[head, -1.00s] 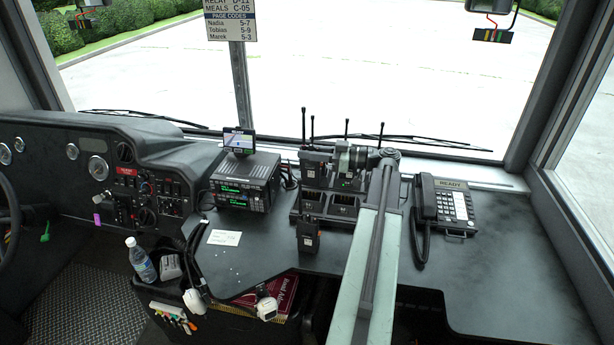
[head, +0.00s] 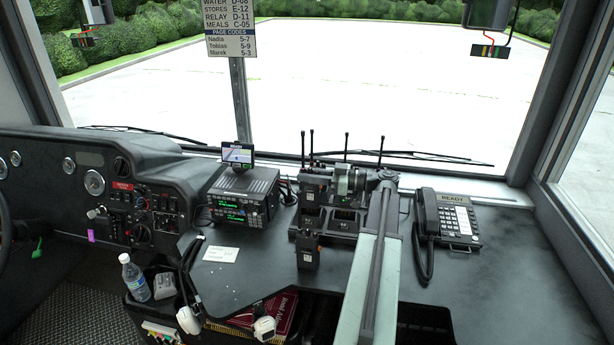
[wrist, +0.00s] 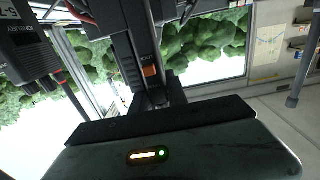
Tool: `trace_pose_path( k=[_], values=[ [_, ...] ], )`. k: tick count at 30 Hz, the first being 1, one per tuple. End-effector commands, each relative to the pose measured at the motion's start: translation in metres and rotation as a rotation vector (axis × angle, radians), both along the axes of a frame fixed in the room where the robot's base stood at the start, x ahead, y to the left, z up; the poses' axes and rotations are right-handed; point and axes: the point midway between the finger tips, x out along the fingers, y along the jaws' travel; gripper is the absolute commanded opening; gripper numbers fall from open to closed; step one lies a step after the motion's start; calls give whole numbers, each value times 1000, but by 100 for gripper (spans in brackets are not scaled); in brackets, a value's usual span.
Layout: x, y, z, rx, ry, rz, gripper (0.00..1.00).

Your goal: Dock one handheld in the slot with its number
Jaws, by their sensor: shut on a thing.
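My gripper (head: 328,182) reaches in from the right and is shut on a dark handheld (head: 308,192). The handheld is upright with its antenna up, above or at the front left slot of the dock (head: 332,225); I cannot tell whether its foot is in the slot. The front right slot (head: 343,216) looks empty. Another handheld (head: 307,253) stands in front of the dock. Antennas of other handhelds rise behind my gripper, their bodies mostly hidden. In the wrist view the held handheld (wrist: 150,68) shows an orange patch. Its number is not readable.
A desk phone (head: 447,222) stands right of the dock, and a radio unit (head: 243,196) with a small screen stands left. A white card (head: 221,254) lies on the dash. The dash right of the phone is clear.

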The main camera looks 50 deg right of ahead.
Motion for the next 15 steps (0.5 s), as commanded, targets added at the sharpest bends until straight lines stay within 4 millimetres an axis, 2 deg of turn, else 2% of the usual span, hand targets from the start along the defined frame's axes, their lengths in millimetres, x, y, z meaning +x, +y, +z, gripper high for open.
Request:
trace_pose_path(
  k=[15],
  values=[
    [1,1,-29,1,-1,1,0]
  ],
)
